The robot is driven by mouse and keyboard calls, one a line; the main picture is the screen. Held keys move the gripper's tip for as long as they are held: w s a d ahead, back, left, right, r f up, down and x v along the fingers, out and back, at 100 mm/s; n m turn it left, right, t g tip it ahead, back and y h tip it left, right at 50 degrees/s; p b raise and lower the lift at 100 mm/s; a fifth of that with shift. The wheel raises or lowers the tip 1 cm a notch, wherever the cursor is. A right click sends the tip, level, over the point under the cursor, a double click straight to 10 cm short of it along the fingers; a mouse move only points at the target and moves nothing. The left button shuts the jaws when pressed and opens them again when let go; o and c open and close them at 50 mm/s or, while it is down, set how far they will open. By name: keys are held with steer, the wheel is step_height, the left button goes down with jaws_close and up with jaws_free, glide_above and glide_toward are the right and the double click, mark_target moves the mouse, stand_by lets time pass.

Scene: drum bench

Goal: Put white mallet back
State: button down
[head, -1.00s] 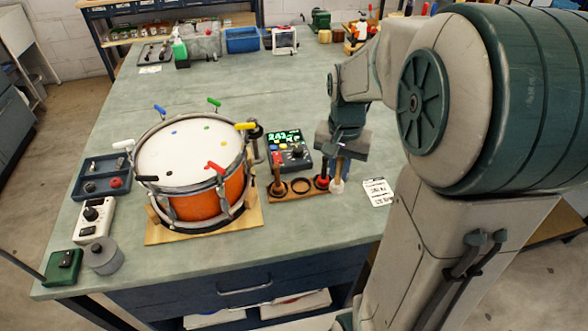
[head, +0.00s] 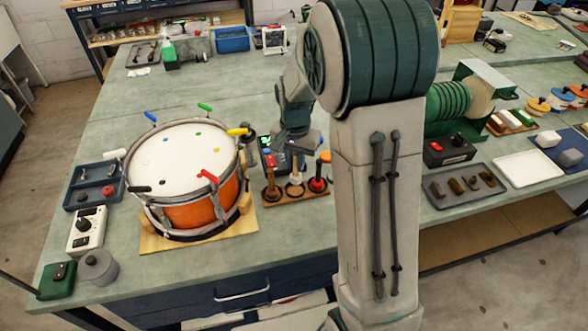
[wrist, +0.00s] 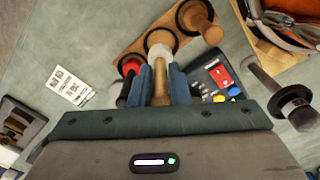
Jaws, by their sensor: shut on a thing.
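The white mallet (head: 295,188) is upright, head down, at the middle ring of the wooden mallet rack (head: 300,196). In the wrist view its white head (wrist: 160,52) lines up with that ring; I cannot tell whether it rests fully in it. My gripper (wrist: 161,82) is shut on its tan handle, and in the head view my gripper (head: 297,150) is above the rack. A brown mallet (head: 271,186) stands in the left ring and a red mallet (head: 318,182) in the right ring, close on either side.
The drum (head: 185,160) on its wooden base stands left of the rack, with coloured keys around its rim. A control box (wrist: 215,82) stands behind the rack, close to my gripper. A printed card (wrist: 70,87) lies on the bench, where the surface is clear.

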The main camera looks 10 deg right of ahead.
mark_target(295, 176)
steer(key=shift+f+p, duration=0.35)
steer(key=shift+f, duration=1.7)
steer(key=shift+f, duration=0.25)
steer(key=c, duration=1.4)
jaws_free()
steer(key=shift+r, duration=0.1)
steer(key=shift+o, duration=0.2)
